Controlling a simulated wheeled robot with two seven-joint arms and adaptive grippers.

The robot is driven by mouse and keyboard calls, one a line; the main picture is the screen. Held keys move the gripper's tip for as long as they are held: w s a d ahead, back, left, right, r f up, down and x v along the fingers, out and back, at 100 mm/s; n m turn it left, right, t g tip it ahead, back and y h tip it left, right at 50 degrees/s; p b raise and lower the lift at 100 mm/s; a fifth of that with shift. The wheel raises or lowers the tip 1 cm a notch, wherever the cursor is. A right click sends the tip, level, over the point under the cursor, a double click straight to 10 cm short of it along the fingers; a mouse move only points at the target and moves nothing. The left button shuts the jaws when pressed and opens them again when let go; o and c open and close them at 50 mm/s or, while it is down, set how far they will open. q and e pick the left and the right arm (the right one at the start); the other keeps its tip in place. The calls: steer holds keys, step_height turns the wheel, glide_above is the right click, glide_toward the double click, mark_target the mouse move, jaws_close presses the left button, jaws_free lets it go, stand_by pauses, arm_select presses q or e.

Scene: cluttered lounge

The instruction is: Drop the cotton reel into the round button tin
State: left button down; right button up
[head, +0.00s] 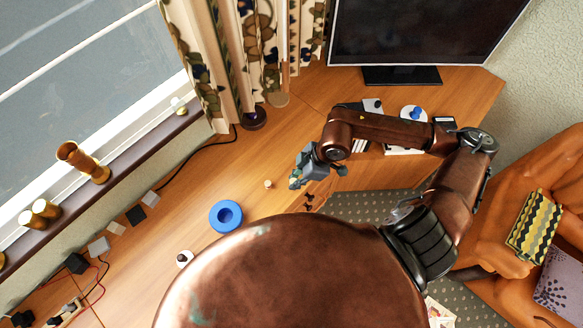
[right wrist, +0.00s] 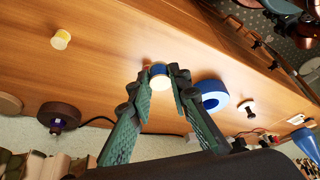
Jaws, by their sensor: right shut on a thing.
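My right gripper (head: 297,180) is over the wooden desk, right of the blue round tin (head: 226,216). In the right wrist view my gripper (right wrist: 159,78) is shut on a cotton reel (right wrist: 159,70) with pale ends and blue thread, held at the fingertips. The tin (right wrist: 211,95) shows there just beyond the right finger, apart from the reel. It is a thick blue ring shape with a hollow middle, standing on the desk. The held reel is hard to make out in the head view. My left gripper is not in view.
A yellow reel (right wrist: 60,39) and a dark reel with white ends (right wrist: 247,108) stand on the desk. A dark round object (head: 253,117) sits near the curtain. A monitor (head: 420,35) stands at the back. Cables (head: 95,285) lie by the window sill.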

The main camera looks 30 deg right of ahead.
steer(key=shift+s+a+r+p, duration=0.2)
steer(key=shift+s+r, duration=0.1)
steer(key=shift+s, duration=0.4)
steer(key=shift+s+a+r+p, duration=0.15)
steer(key=shift+s+r, duration=0.2)
steer(key=shift+s, duration=0.3)
steer(key=shift+s+a+r+p, duration=0.2)
steer(key=shift+s+r, duration=0.1)
steer(key=shift+s, duration=0.4)
